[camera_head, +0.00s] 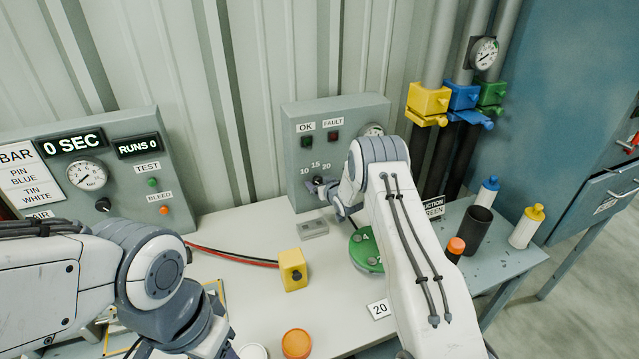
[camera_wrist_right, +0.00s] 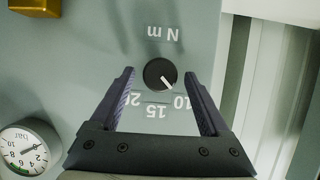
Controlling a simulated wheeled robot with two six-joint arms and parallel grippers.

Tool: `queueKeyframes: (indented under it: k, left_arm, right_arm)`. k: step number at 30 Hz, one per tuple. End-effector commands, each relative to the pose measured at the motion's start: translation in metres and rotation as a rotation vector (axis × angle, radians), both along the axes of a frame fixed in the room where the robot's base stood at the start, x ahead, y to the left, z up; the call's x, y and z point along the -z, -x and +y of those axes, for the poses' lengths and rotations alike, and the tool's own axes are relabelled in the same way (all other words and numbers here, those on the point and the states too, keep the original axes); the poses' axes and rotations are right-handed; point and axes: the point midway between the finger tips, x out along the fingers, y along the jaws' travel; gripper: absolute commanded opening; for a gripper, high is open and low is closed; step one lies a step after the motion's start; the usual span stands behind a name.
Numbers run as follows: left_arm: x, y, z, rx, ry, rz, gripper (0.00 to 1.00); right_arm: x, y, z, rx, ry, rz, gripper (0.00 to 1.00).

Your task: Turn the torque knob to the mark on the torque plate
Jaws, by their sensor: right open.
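The black torque knob (camera_wrist_right: 160,74) sits on the grey panel (camera_head: 345,115), with 10, 15, 20 and N m printed around it. The wrist view shows these upside down. The knob's white line points down-right, towards the 10. My right gripper (camera_wrist_right: 163,88) is open, with one finger on each side of the knob and a visible gap to each. In the head view the right gripper (camera_head: 328,190) is at the panel, partly covering the knob. A white card reading 20 (camera_head: 378,309) lies on the table. My left gripper is low in the head view, its fingertips unclear.
The panel has OK and FAULT lamps and a gauge (camera_wrist_right: 28,148). A grey block (camera_head: 314,228), a yellow block (camera_head: 293,270) and a green disc (camera_head: 362,250) are on the table. A second panel (camera_head: 100,165) stands left. Bottles and a dark cup (camera_head: 476,230) stand right.

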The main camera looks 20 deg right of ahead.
Motion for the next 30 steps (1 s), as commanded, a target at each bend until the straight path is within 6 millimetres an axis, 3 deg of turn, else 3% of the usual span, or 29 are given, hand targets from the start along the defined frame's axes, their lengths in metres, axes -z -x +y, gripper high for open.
queueKeyframes:
  k: [2,8,19,30]
  left_arm:
    - [0.0,0.0,0.0,0.0,0.0,0.0,0.5]
    - [0.0,0.0,0.0,0.0,0.0,0.0,0.5]
    - [0.006,0.0,0.0,-0.001,0.0,0.0,0.5]
    - [0.025,0.0,0.0,-0.001,0.0,0.0,0.5]
  right_arm:
    - [0.0,0.0,0.0,0.0,0.0,0.0,0.76]
    - [0.0,0.0,0.0,0.0,0.0,0.0,0.0]
    - [0.001,0.0,-0.002,0.0,-0.056,0.002,0.0]
    - [0.004,0.001,-0.005,0.001,-0.333,0.011,0.0]
